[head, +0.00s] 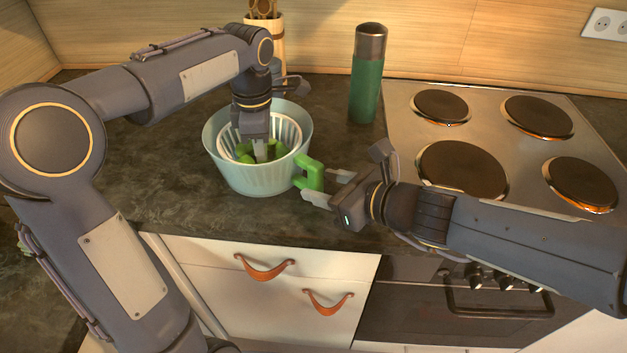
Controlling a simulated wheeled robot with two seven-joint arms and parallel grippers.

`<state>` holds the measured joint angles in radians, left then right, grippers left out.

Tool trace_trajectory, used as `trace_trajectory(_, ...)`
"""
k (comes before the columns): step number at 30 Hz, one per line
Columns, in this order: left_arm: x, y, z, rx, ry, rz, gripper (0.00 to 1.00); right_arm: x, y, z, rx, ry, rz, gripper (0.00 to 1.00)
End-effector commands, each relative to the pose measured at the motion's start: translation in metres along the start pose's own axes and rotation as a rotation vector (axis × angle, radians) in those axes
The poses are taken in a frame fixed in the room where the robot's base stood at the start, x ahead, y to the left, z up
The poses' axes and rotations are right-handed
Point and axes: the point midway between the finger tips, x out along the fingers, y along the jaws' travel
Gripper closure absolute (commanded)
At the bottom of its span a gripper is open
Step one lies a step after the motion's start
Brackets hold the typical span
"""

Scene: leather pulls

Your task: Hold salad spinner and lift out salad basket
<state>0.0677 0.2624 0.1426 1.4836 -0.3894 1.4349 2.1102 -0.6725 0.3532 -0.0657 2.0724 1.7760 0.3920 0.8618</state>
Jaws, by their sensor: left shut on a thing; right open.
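The salad spinner (255,181) is a pale teal ribbed bowl standing upright on the dark counter. A green handle (316,178) sticks out from its right side. The white slotted salad basket (291,133) sits inside the bowl, with green pieces (243,151) in its middle. My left gripper (262,152) reaches straight down into the basket and is shut on a green part there; its fingertips are partly hidden. My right gripper (326,187) is open at the green handle, one finger on the far side and one on the near side; I cannot tell whether they touch it.
A green bottle with a metallic cap (368,82) stands behind and right of the bowl. A utensil holder (277,47) stands behind it. The stove (400,110) is at right. Drawers with leather pulls (264,268) are below the counter's front edge.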

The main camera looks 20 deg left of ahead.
Motion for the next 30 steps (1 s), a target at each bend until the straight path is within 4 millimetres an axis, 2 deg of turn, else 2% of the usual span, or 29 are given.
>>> trace_trajectory(3, 0.000, 0.000, 0.000, 0.000, 0.000, 0.000, 1.00, 0.019, 0.001, -0.001, -0.001, 0.003, 0.002, 0.53)
trace_trajectory(7, 0.000, 0.000, 0.000, 0.000, 0.000, 0.000, 1.00, 0.032, 0.000, -0.001, 0.000, 0.001, 0.000, 0.53)
trace_trajectory(19, 0.000, 0.000, 0.000, 0.000, 0.000, 0.000, 1.00, 0.039, 0.000, 0.000, -0.001, 0.000, -0.001, 0.53)
trace_trajectory(30, 0.000, 0.000, 0.000, 0.000, 0.000, 0.000, 1.00, 0.039, 0.000, 0.000, -0.001, 0.000, -0.001, 1.00)
